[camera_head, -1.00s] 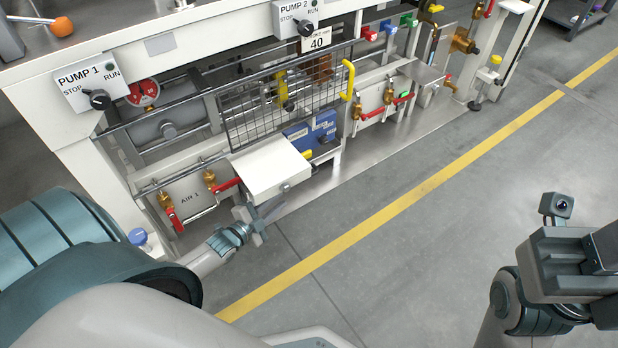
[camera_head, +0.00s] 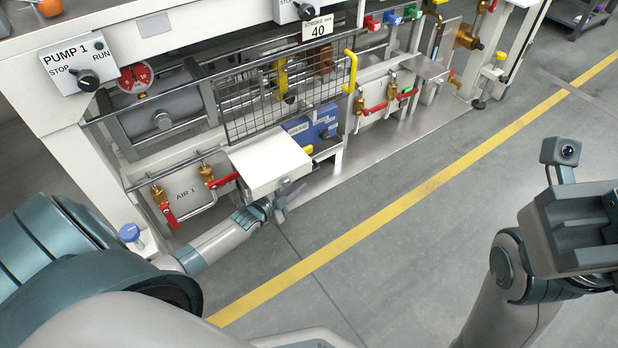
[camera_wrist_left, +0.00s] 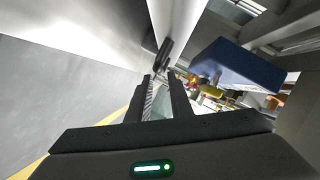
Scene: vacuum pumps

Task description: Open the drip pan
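A white box-like unit with a flat top (camera_head: 268,160) juts from the lower front of the pump bench. It seems to be the drip pan, though no label shows. A small dark handle (camera_head: 284,183) sits on its front face. My left gripper (camera_head: 280,203) is just in front of and below this handle. In the left wrist view my left gripper (camera_wrist_left: 164,90) has its two fingers apart, with a dark handle-like part (camera_wrist_left: 163,54) just beyond the tips. Contact cannot be made out. My right gripper (camera_head: 590,230) is at the right, away from the bench; its fingertips are unclear.
Red-handled valves (camera_head: 165,208) are to the left, close to my left arm. The grey floor with a yellow line (camera_head: 400,205) is clear.

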